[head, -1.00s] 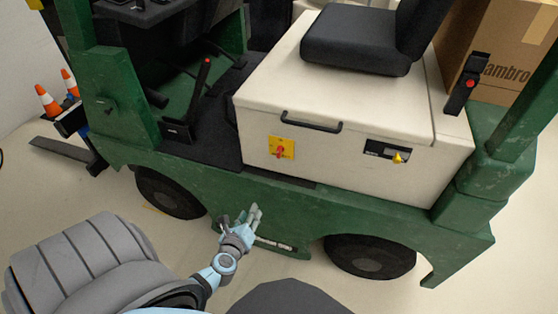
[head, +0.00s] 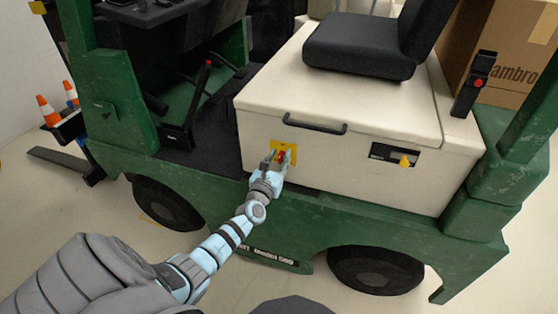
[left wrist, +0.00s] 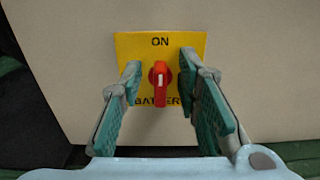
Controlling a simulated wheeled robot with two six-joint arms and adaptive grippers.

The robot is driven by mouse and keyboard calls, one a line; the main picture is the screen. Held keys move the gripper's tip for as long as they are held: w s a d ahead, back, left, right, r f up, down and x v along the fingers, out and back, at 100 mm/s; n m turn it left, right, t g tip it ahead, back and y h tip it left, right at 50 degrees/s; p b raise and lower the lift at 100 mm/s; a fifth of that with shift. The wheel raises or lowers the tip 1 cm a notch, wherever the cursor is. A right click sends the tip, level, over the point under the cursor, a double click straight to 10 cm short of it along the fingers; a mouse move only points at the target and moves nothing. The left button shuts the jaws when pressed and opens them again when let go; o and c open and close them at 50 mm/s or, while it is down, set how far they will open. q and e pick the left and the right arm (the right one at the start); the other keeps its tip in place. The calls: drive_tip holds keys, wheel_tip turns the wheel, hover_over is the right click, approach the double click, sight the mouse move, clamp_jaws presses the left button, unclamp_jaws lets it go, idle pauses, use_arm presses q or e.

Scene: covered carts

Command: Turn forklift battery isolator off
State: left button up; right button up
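The battery isolator is a red rotary knob (left wrist: 159,74) on a yellow plate (left wrist: 190,45) fixed to the side of the forklift's cream battery cover (head: 340,180). The plate reads "ON" above the knob and partly hidden lettering, likely "BATTERY", below it. The knob's handle stands upright. My left gripper (left wrist: 160,82) is open, with one finger on each side of the knob and gaps showing between. In the head view the left gripper (head: 280,160) covers the lower part of the plate (head: 291,144). My right gripper is not in view.
A black handle (head: 315,126) runs along the cover above the plate. A dark panel with a yellow key-like part (head: 405,160) sits to the right. The seat (head: 360,50) is above. The green chassis (head: 330,218) and wheels lie below. Orange cones (head: 47,110) stand far left.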

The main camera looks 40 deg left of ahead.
use_arm(q)
clamp_jaws()
